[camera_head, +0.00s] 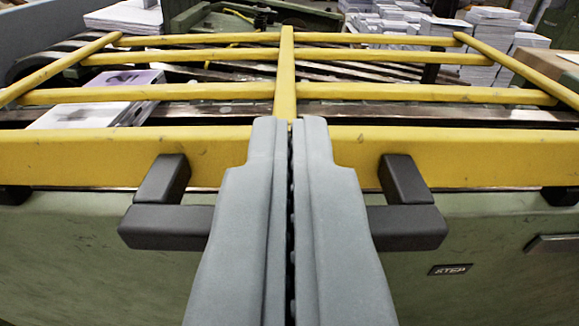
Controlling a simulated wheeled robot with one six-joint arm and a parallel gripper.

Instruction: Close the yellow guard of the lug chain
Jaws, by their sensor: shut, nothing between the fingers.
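The yellow guard (440,157) is a barred frame that spans the whole width of the view. Its near rail runs across the middle, and its thinner bars reach back above the machine. A black handle (402,228) is fixed at the near rail; it shows on both sides of my gripper, and its middle is hidden behind the fingers. My gripper (290,125) is shut and empty, pointing forward in front of the near rail and the handle. I cannot tell whether the fingers touch either. The lug chain (350,75) shows partly between the bars.
A green machine panel (490,275) with a small label (449,269) fills the space below the guard. Printed sheets (95,105) lie behind the bars at left. Several paper stacks (490,35) stand at the back right, near a brown box (550,67).

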